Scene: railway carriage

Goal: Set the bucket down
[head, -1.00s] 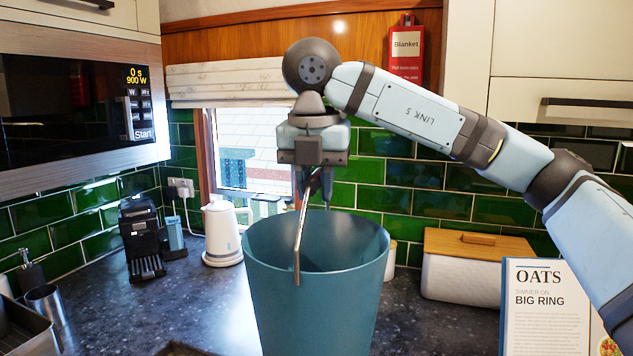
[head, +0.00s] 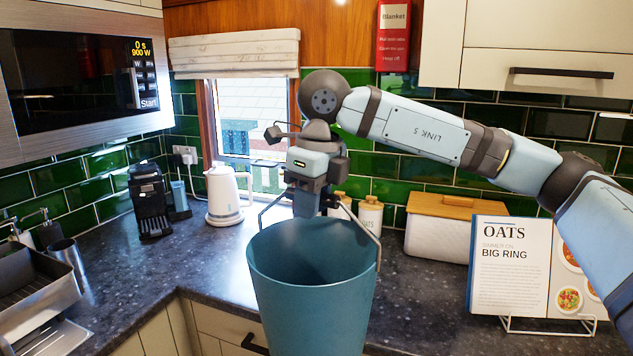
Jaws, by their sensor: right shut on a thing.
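A tapered teal bucket (head: 312,310) hangs upright in the middle of the head view. Its mouth faces up and its base is cut off by the bottom edge. Its thin grey handle (head: 366,230) rises from both sides of the rim. My right gripper (head: 306,208) points down above the mouth, shut on the top of the handle; the grip itself is partly hidden by the gripper body. The bucket covers part of the dark countertop (head: 160,265) and the drawer fronts below it. My left gripper does not show.
A white kettle (head: 224,196) and black coffee machine (head: 149,202) stand at the back left. A metal sink or rack (head: 40,290) is at lower left. A bread bin (head: 440,235) and cookbook (head: 510,265) are at right. Bare countertop lies left of the bucket.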

